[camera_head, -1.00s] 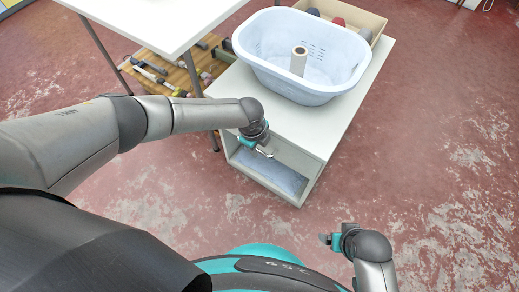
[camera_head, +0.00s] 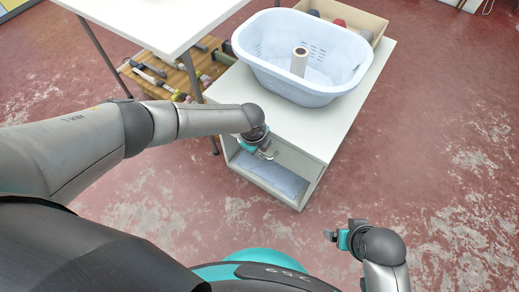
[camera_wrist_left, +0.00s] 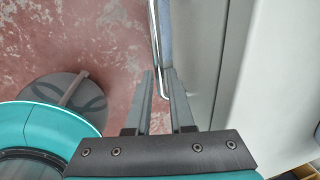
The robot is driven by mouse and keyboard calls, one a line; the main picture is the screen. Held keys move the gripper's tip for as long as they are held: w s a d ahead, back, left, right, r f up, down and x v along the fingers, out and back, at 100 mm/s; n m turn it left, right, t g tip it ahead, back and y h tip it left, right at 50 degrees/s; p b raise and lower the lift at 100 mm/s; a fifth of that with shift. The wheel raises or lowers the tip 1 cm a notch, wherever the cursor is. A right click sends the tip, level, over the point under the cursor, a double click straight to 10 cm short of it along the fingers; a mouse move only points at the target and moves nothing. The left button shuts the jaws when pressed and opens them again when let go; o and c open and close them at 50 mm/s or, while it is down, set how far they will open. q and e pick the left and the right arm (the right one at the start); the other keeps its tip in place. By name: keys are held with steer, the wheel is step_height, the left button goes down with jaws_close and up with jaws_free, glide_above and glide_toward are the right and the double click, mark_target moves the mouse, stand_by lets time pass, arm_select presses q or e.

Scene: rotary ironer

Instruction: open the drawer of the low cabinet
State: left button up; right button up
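The low white cabinet (camera_head: 308,135) stands ahead of me. Its drawer has a pale blue front (camera_head: 268,175) set inside the white frame and looks closed. My left gripper (camera_head: 270,154) is at the upper part of this front. In the left wrist view, a thin silver handle bar (camera_wrist_left: 155,35) runs down between the two dark fingers of my left gripper (camera_wrist_left: 159,80). I cannot tell whether the fingers press on it. My right gripper (camera_head: 329,235) is away from the cabinet, low over the floor, and its finger gap is too small to judge.
A white table (camera_head: 140,12) stands to the left, above a wooden shelf with tools (camera_head: 150,72). The red floor (camera_head: 430,150) at right is clear.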

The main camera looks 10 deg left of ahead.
arm_select(q)
jaws_close()
stand_by(1.0)
